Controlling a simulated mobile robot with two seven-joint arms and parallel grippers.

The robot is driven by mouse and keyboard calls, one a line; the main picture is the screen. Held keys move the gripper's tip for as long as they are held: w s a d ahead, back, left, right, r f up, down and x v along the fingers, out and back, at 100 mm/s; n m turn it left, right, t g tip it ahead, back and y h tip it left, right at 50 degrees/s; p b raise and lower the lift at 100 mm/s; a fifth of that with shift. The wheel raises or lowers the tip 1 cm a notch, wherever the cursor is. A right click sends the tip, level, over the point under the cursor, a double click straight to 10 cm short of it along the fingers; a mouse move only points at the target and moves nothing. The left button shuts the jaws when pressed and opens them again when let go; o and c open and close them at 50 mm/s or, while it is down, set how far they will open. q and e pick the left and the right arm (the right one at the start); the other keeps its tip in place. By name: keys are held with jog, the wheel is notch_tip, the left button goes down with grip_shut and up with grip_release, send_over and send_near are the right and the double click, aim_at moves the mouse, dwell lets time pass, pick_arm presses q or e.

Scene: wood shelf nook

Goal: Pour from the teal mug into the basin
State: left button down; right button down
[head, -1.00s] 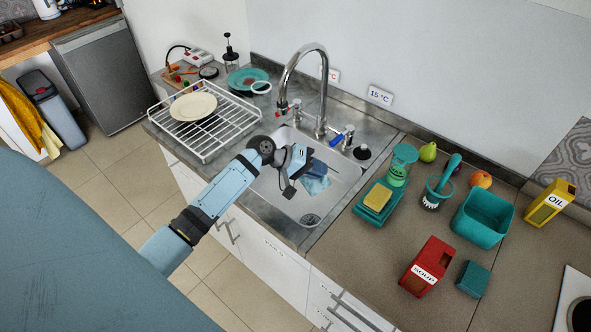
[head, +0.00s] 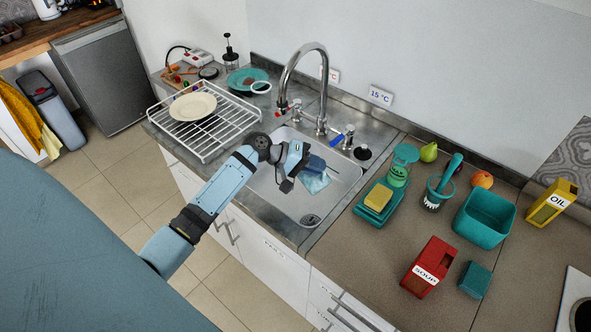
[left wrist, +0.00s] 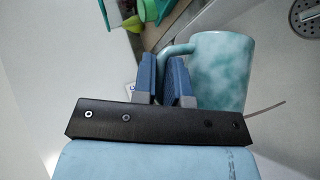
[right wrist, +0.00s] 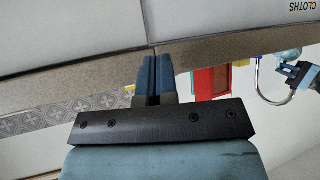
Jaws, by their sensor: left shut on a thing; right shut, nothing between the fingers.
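The teal mug (left wrist: 222,65) is pale and mottled in the left wrist view. My left gripper (left wrist: 163,65) is shut on its handle, with the mug body just right of the fingers. In the head view, the left gripper (head: 316,166) hangs over the metal basin (head: 345,178), and the mug (head: 316,185) shows only partly below the fingers. The mug's opening is hidden, so I cannot tell its exact tilt or contents. My right gripper (right wrist: 155,70) is shut and empty near the counter front in the right wrist view.
The tall tap (head: 324,85) arches behind the basin. A dish rack (head: 222,135) with a plate stands left. Right of the basin are a teal scale-like tray with a sponge (head: 377,198), a brush holder (head: 438,190), a teal tub (head: 485,218) and a red soup box (head: 430,266).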

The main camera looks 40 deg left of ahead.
pick_arm(q)
jog(key=shift+w+a+r+h, duration=0.15)
jog(key=shift+a+r+h, duration=0.15)
jog(key=shift+a+r, duration=0.05)
dwell(0.6)
jog(key=shift+w+a+r+n+h+b, duration=0.25)
jog(key=shift+a+n+h+b, duration=0.15)
jog(key=shift+a, duration=0.25)
jog(key=shift+w+a+r+n+h+b, duration=0.1)
jog(key=shift+a+r+n+h+b, duration=0.15)
jog(key=shift+a+b, duration=0.3)
jog(key=shift+w+a+r+n+t+h, duration=0.15)
jog(key=shift+a+n+h, duration=0.15)
jog(key=shift+a, duration=0.15)
jog(key=shift+w+a+r+n+t+h, duration=0.15)
jog(key=shift+a+n+t+h, duration=0.1)
jog(key=shift+a+h, duration=0.15)
jog(key=shift+w+a+r+n+t+h, duration=0.15)
jog(key=shift+a+n+h, duration=0.15)
jog(key=shift+a, duration=0.15)
dwell(1.2)
